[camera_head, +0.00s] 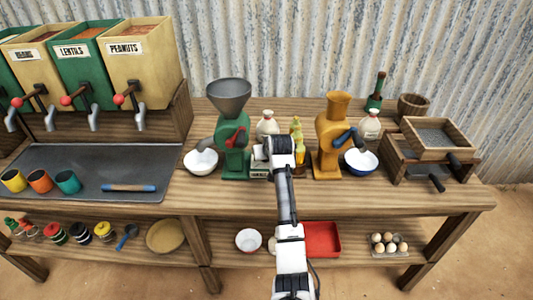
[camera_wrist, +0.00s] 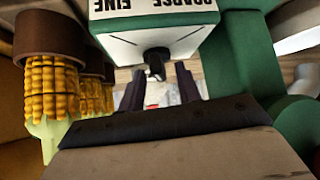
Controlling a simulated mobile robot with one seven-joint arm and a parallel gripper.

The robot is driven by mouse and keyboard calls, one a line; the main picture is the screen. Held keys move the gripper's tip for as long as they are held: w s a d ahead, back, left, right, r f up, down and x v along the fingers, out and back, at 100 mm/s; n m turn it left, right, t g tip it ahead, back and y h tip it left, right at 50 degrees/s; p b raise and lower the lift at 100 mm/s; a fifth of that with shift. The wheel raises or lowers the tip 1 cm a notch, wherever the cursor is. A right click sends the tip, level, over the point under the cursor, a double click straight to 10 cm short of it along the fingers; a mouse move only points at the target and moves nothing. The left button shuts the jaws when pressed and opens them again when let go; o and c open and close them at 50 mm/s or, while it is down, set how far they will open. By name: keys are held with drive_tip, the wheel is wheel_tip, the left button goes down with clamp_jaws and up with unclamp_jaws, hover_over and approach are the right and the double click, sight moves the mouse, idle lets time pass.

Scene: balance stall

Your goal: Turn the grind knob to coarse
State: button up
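The green grinder (camera_head: 234,135) with a grey hopper stands on the bench, left of my arm. At its base is a white label plate (camera_wrist: 157,22) reading COARSE and FINE, upside down in the wrist view. The small dark grind knob (camera_wrist: 155,62) sits on the plate's face below the words. My gripper (camera_wrist: 158,75) is open, with one dark finger on each side of the knob. I cannot tell whether either finger touches it. In the head view the knob is hidden by my wrist, and only part of the plate (camera_head: 260,174) shows.
Yellow corn cobs (camera_wrist: 52,90) stand close to the left in the wrist view. An orange grinder (camera_head: 329,138) and a blue-rimmed bowl (camera_head: 361,168) are right of my arm. A white bowl (camera_head: 200,167) is left of the green grinder. The front bench strip (camera_head: 400,200) is clear.

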drive_tip(key=b+v, duration=0.3)
drive_tip(key=v, duration=1.1)
drive_tip(key=shift+b, duration=0.35)
drive_tip(key=shift+f, duration=0.1)
